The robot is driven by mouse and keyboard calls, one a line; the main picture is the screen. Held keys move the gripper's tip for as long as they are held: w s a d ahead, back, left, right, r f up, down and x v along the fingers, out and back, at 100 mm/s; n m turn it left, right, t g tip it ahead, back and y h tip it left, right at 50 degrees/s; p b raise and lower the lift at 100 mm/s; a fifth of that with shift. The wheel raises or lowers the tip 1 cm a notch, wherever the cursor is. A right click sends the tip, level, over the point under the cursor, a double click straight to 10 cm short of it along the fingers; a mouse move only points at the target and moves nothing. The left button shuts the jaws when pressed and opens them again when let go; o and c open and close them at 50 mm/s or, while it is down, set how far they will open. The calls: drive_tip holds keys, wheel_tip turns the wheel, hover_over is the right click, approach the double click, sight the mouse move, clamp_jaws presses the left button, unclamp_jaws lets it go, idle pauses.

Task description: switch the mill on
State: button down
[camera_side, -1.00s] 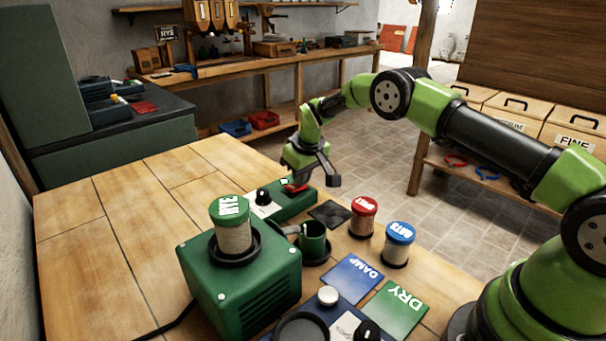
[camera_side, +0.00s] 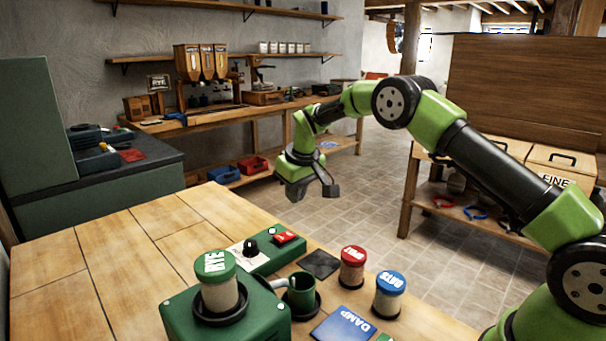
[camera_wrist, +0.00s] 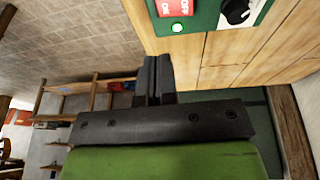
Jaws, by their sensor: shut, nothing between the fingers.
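The green mill (camera_side: 190,318) stands on the wooden table with a green-lidded RYE jar (camera_side: 216,285) on top. Behind it is the green switch box (camera_side: 262,262), with a black knob (camera_side: 251,246), a red rocker switch (camera_side: 284,238) and a small pale lamp (camera_side: 272,231). The wrist view shows the red switch (camera_wrist: 174,8) with white marks, the lamp (camera_wrist: 178,27) looking pale greenish white, and the knob (camera_wrist: 236,10). My gripper (camera_side: 328,190) is shut and empty, above and apart from the switch box; its fingers (camera_wrist: 153,80) also show together in the wrist view.
A green cup (camera_side: 301,294), a red-lidded jar (camera_side: 352,268), a blue-lidded OATS jar (camera_side: 389,295), a dark pad (camera_side: 320,264) and a blue DAMP card (camera_side: 343,325) lie right of the mill. The table's left side is clear.

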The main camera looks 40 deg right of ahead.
drive_tip(key=shift+s+d+r, duration=0.2)
drive_tip(key=shift+s+r, duration=0.05)
drive_tip(key=shift+r, duration=0.6)
drive_tip(key=shift+s+d+r, duration=0.2)
drive_tip(key=shift+s+r, duration=0.1)
drive_tip(key=shift+r, duration=0.55)
drive_tip(key=shift+s+d+r, duration=0.2)
drive_tip(key=shift+s+r, duration=0.05)
drive_tip(key=shift+r, duration=0.6)
drive_tip(key=s+a+r+m+t+y, duration=0.1)
drive_tip(key=s+a+r, duration=0.2)
drive_tip(key=s+r, duration=0.35)
drive_tip(key=s+a+r+m+t, duration=0.1)
drive_tip(key=s+a+r, duration=0.2)
drive_tip(key=s+r, duration=0.3)
drive_tip(key=s+a+m+t, duration=0.1)
drive_tip(key=s+a, duration=0.1)
drive_tip(key=s, duration=0.7)
drive_tip(key=s+a+m+y, duration=0.1)
drive_tip(key=s+a, duration=0.1)
drive_tip(key=s, duration=0.7)
drive_tip(key=shift+s+a+f+t+y, duration=0.25)
drive_tip(key=shift+s+t+y, duration=0.05)
drive_tip(key=shift+s+t, duration=0.1)
